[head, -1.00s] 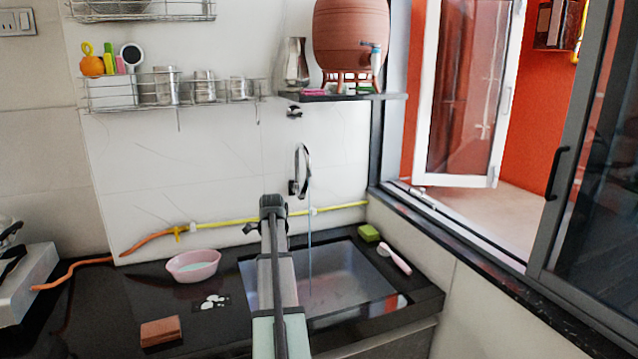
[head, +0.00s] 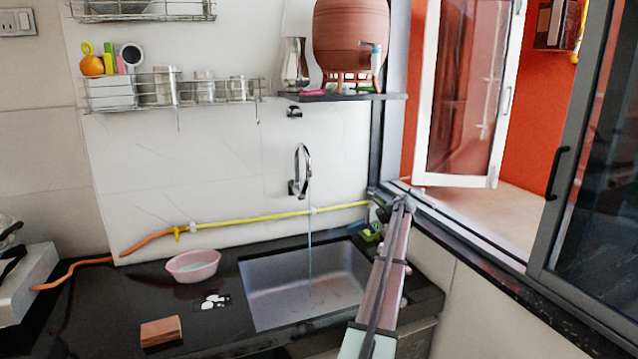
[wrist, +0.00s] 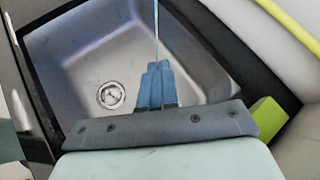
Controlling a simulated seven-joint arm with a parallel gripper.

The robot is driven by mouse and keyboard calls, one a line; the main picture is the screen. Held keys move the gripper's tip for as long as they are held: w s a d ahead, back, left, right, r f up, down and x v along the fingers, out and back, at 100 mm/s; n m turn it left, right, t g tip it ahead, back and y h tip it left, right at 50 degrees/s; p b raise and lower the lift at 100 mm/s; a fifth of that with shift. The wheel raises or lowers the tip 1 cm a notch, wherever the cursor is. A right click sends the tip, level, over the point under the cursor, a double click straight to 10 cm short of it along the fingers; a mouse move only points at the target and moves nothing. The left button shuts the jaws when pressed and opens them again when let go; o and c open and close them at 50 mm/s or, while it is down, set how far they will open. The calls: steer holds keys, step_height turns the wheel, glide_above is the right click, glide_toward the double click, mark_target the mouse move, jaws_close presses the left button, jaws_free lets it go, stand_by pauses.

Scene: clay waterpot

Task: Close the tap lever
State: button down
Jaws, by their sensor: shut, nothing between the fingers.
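A curved metal tap (head: 302,170) is fixed to the wall above the sink. A thin stream of water (head: 310,240) runs from its spout into the sink. I cannot make out its lever clearly. The clay waterpot (head: 350,40) on the shelf has its own small tap with a light-blue lever (head: 376,47). My gripper (wrist: 156,66) has blue fingers, shut and empty, over the sink's edge in the wrist view. The stream shows just beyond the fingertips there. In the head view my gripper is at the sink's right back corner, apart from both taps and lower than them.
The sink (head: 275,285) has a drain (wrist: 111,95). A green sponge (wrist: 265,117) lies close beside my gripper. A yellow pipe (head: 250,221) runs along the wall. A pink bowl (head: 193,265) and brown block (head: 160,331) stand left on the counter. A window frame borders the right.

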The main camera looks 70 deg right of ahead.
mark_target(303, 188)
steer(key=w+d+r+n+t+h, duration=0.1)
steer(key=w+d+r+n+t, duration=0.1)
steer(key=d+r+n+t, duration=0.3)
steer(key=w+d+r+n+t+h, duration=0.1)
steer(key=w+d+r+n+t, duration=0.15)
steer(key=r+n, duration=0.55)
steer(key=w+a+r, duration=0.1)
steer(key=w+a, duration=0.1)
steer(key=w, duration=1)
steer(key=shift+w+a, duration=0.15)
steer(key=shift+a, duration=0.05)
